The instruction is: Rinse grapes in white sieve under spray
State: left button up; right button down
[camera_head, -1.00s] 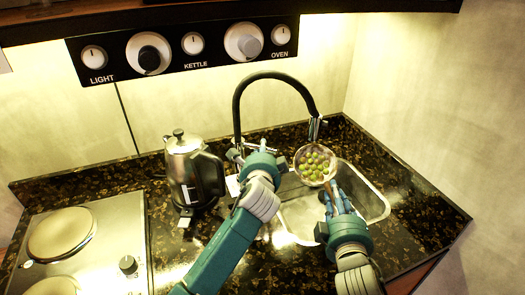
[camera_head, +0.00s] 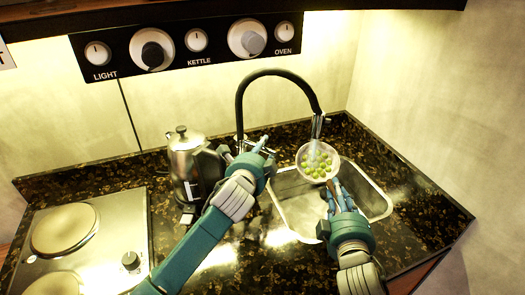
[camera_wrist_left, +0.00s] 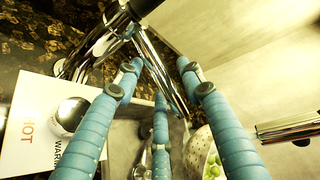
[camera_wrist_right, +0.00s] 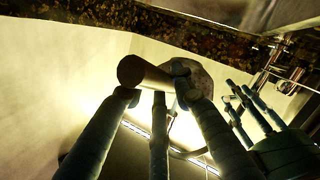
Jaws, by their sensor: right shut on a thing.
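The white sieve (camera_head: 335,166) holds green grapes (camera_head: 317,170) under the black tap's spray head (camera_head: 317,124). A pale stream of water (camera_head: 313,148) falls from the head onto the grapes. My right gripper (camera_head: 332,188) is shut on the sieve's handle, which shows end-on in the right wrist view (camera_wrist_right: 145,72). My left gripper (camera_head: 244,150) is at the tap's base. Its fingers are spread apart and empty in the left wrist view, close to the chrome tap lever (camera_wrist_left: 160,75). Part of the sieve and grapes (camera_wrist_left: 213,165) shows there too.
The steel sink (camera_head: 376,198) lies below the sieve. A steel kettle (camera_head: 183,160) stands left of the tap. A hob (camera_head: 105,225) is at far left. A card marked HOT and WARM (camera_wrist_left: 40,110) lies beside the tap. The counter's right side is clear.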

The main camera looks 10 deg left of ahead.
pick_arm(q)
jog(key=v, duration=1.2)
dwell(0.6)
